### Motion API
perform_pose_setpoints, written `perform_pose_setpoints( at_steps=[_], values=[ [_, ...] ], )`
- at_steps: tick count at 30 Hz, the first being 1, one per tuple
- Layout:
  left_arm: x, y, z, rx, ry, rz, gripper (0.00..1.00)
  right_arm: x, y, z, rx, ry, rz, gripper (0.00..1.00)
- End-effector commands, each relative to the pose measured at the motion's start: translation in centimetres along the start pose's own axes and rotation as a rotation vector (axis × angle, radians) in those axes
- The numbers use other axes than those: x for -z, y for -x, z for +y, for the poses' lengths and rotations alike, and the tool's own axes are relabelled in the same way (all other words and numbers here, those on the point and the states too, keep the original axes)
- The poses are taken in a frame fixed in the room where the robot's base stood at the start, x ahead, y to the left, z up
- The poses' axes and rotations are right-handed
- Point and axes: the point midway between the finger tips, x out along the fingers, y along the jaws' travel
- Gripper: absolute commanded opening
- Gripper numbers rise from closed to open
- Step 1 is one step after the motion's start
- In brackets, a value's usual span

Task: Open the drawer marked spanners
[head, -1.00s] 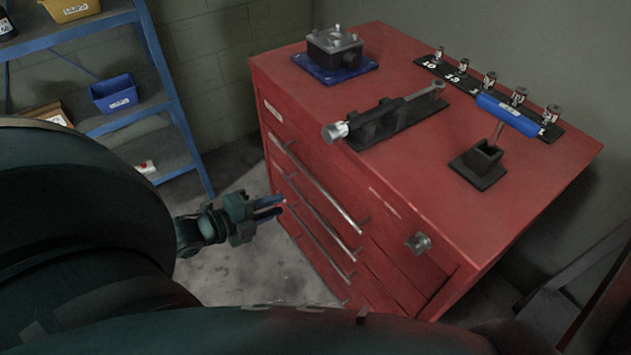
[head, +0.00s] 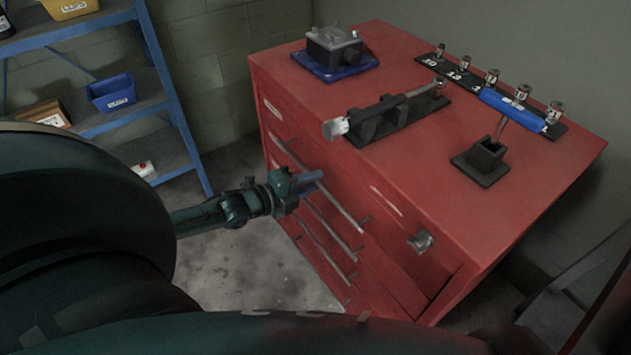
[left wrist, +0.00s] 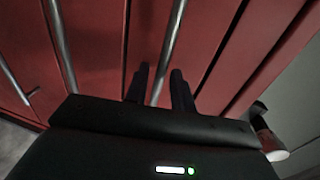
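The red tool chest (head: 500,230) has several drawers on its front with long metal bar handles. A pale label (head: 272,108) sits on an upper drawer, too small to read, so I cannot tell which drawer is marked spanners. My left gripper (head: 312,181) is at the uppermost visible bar handle (head: 342,207), partly covering it. In the left wrist view the two dark fingers (left wrist: 160,88) are apart, and a handle bar (left wrist: 172,45) runs between them. I cannot tell whether they touch it. My right gripper is not in view.
On the chest top are a grey block on a blue base (head: 335,55), a black fixture (head: 385,122), a blue-handled tool in a black holder (head: 485,160) and a row of sockets (head: 460,68). A silver knob (head: 421,241) juts from the front. Blue shelving (head: 165,80) stands left.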

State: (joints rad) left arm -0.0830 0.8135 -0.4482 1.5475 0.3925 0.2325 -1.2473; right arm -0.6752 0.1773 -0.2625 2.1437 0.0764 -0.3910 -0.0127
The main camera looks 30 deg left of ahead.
Motion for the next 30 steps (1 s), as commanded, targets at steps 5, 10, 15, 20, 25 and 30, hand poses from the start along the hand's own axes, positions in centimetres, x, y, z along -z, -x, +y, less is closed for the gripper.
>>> perform_pose_setpoints(
  at_steps=[5,10,15,20,25,30],
  values=[
    [0.02,-1.31,0.03,-0.001,0.000,0.000,0.25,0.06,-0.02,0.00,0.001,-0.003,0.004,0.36],
    [0.04,-1.55,0.02,-0.002,-0.001,0.000,0.25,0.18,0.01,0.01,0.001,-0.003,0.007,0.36],
    [0.04,-1.53,0.02,-0.001,0.000,0.000,0.24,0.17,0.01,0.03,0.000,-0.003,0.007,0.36],
    [0.04,-1.51,0.01,-0.001,0.000,0.001,0.11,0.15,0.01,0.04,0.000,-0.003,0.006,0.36],
    [0.04,-1.50,0.01,-0.001,0.000,0.001,0.00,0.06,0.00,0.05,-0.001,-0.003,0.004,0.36],
    [0.04,-1.50,0.01,-0.001,0.000,0.001,0.00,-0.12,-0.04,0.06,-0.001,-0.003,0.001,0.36]
  ],
)
